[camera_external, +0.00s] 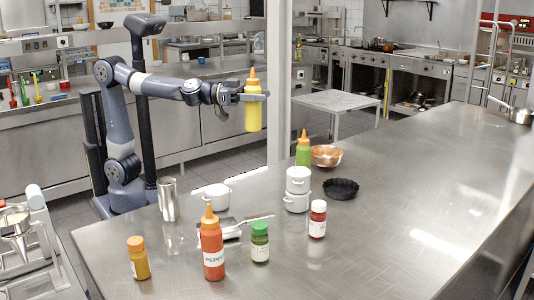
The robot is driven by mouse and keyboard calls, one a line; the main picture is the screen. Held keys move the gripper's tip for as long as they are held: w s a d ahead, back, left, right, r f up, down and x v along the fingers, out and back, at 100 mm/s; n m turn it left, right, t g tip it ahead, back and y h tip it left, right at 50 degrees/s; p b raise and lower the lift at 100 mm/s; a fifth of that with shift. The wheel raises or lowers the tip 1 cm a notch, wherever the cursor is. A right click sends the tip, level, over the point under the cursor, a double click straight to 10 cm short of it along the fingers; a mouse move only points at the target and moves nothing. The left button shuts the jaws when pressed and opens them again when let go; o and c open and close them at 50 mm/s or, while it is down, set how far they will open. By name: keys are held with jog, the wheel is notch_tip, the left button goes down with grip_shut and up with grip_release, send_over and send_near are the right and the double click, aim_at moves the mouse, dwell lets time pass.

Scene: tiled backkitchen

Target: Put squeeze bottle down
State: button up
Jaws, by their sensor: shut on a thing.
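A yellow squeeze bottle (253,112) with an orange nozzle is upright in the air, above the level of the steel table and near its far left edge. My gripper (248,97) is shut on its upper body. The steel table (400,215) lies below and to the right. A red squeeze bottle (212,252) with an orange cap stands at the table's front, and a green squeeze bottle (303,155) with an orange nozzle stands farther back.
Near the left edge stand a metal cup (168,202) and a white pot (217,199). Stacked white pots (297,200), spice jars (260,248), a copper bowl (326,158) and a black dish (341,188) crowd the middle. The table's right side is mostly clear. A white post (279,80) rises behind the bottle.

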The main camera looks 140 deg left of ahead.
jog(key=a+n+g+y+p, duration=0.65)
jog(key=a+p, duration=0.25)
jog(key=a, duration=2.6)
notch_tip(320, 180, down, 21)
jog(key=shift+s+d+g+h, duration=0.25)
jog(key=shift+s+g+h, duration=0.1)
jog(key=shift+h, duration=0.1)
jog(key=shift+r+m, duration=0.1)
jog(key=shift+m, duration=0.25)
jog(key=shift+f+b, duration=0.2)
jog(key=shift+b, duration=0.2)
jog(key=o, duration=1.1)
